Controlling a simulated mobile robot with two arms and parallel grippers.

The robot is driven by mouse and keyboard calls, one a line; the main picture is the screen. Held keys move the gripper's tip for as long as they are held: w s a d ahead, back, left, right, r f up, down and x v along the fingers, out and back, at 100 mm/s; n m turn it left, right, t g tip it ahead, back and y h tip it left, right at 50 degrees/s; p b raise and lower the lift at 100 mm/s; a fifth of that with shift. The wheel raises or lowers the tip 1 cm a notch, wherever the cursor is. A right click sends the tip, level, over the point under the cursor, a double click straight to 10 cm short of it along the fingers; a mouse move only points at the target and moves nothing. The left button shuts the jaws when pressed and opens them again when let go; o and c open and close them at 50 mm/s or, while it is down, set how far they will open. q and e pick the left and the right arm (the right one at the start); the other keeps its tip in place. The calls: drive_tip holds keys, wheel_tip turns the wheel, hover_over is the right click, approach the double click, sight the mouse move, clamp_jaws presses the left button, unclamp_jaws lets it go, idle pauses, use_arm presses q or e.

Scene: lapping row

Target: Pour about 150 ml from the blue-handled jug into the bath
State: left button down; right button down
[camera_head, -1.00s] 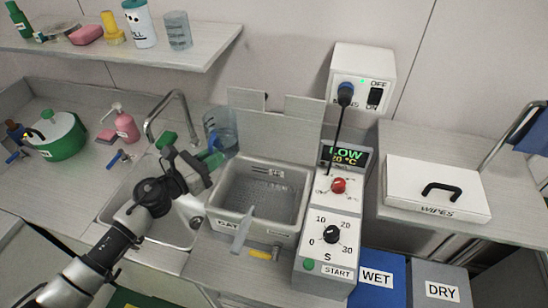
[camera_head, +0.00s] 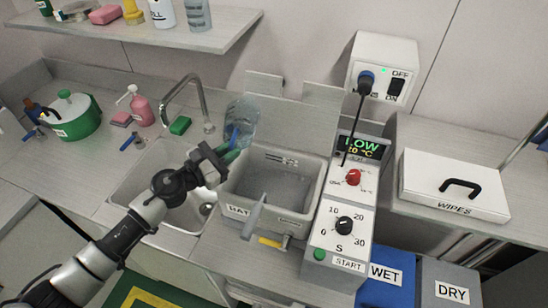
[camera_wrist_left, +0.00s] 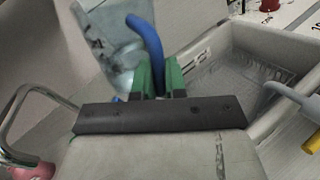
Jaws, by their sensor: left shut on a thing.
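The clear bluish jug (camera_head: 240,115) stands behind the bath's left back corner, beside the sink. Its blue handle (camera_wrist_left: 146,45) faces my left gripper. My left gripper (camera_head: 232,157) is at the jug's near side, with its green fingers (camera_wrist_left: 158,80) shut on the handle. The jug looks roughly upright in the head view; its liquid level is unclear. The grey metal bath (camera_head: 232,200) is just to the right of the gripper, with a mesh-like bottom visible in the wrist view (camera_wrist_left: 272,48). My right gripper is in neither view.
A raised panel (camera_head: 305,120) stands behind the bath. The control box (camera_head: 343,225) with a red knob and LOW display is on its right. A grey lever (camera_head: 257,215) projects at the bath's front. The sink (camera_head: 150,180), tap (camera_head: 203,95) and green sponge (camera_head: 180,125) are left.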

use_arm(q)
drive_tip(key=m, duration=0.7)
drive_tip(key=shift+s+d+f+y, duration=0.2)
drive_tip(key=shift+s+d+y, duration=0.05)
drive_tip(key=shift+d+y, duration=0.05)
drive_tip(key=shift+w+a+r+m+p, duration=0.2)
drive_tip(key=shift+r+m+p, duration=0.35)
drive_tip(key=shift+m, duration=0.65)
drive_tip(key=shift+r+m+t, duration=0.15)
drive_tip(key=shift+m+t, duration=0.15)
idle(0.8)
drive_tip(key=shift+s+d+r+m+p, duration=0.2)
drive_tip(key=shift+r+m+p, duration=0.1)
drive_tip(key=shift+m+p, duration=0.2)
idle(0.7)
drive_tip(key=shift+w+a+r+m, duration=0.2)
drive_tip(key=shift+r+m, duration=0.15)
drive_tip(key=shift+m, duration=0.35)
idle(0.5)
